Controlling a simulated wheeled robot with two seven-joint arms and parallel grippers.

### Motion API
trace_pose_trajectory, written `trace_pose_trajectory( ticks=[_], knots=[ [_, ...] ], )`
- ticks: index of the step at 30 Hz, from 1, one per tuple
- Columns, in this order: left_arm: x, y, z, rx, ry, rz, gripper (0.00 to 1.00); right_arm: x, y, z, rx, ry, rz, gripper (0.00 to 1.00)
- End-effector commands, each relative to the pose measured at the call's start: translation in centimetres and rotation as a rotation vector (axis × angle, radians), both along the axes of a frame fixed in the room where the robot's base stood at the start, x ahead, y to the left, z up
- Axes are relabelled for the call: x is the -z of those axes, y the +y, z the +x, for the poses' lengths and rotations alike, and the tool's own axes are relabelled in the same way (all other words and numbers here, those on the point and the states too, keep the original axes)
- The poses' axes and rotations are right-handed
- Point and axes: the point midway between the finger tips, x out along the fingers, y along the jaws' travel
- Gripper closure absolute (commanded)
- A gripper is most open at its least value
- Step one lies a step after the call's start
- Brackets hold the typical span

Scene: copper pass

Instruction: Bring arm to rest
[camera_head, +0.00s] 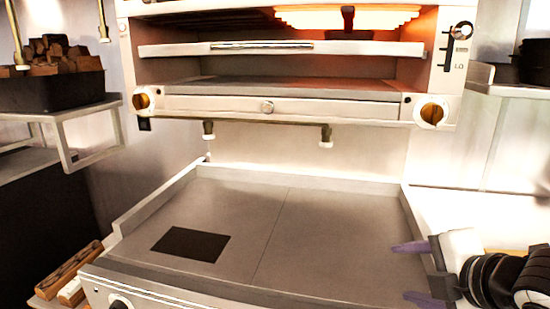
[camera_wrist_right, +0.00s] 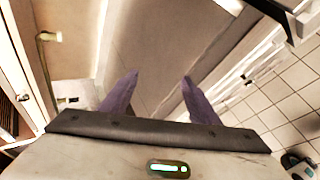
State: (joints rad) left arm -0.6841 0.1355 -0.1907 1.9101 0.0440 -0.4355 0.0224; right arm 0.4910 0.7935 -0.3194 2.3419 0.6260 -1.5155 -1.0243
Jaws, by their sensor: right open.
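My right gripper (camera_head: 412,272) is at the lower right of the head view, by the right edge of the flat griddle (camera_head: 330,235). Its two purple fingers are apart with nothing between them. In the right wrist view the open fingers (camera_wrist_right: 159,92) point toward the griddle surface (camera_wrist_right: 165,45). My left gripper does not show in either view.
A salamander grill (camera_head: 280,105) with brown knobs is mounted above the griddle. A dark square (camera_head: 190,244) lies on the griddle's left half. A black bin of wood (camera_head: 50,90) stands on a left shelf. A bright counter (camera_head: 470,215) lies at right. The griddle's right half is clear.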

Motion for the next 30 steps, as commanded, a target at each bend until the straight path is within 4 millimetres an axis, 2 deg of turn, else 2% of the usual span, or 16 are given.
trace_pose_trajectory(
  ticks=[1,3,8,12,18,23,25,30],
  knots=[
    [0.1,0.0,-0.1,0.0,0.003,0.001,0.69,3.1,1.1,-1.2,0.053,0.06,0.091,0.44],
    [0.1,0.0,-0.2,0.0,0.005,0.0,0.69,6.5,2.0,-2.8,0.155,0.132,0.212,0.44],
    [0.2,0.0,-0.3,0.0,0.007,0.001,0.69,13.9,3.2,-7.8,0.442,0.303,0.468,0.44],
    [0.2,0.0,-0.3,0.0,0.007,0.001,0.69,19.1,3.2,-12.9,0.733,0.428,0.64,0.44],
    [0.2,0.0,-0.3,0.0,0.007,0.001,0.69,23.9,2.4,-20.0,1.106,0.54,0.773,0.44],
    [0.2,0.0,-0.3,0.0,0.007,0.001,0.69,26.5,1.6,-25.6,1.389,0.589,0.825,0.44],
    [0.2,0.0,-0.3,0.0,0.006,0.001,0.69,27.9,2.0,-24.1,1.35,0.563,0.86,0.44],
    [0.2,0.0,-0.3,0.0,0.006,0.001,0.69,31.4,3.5,-22.1,1.271,0.52,0.951,0.44]
  ],
)
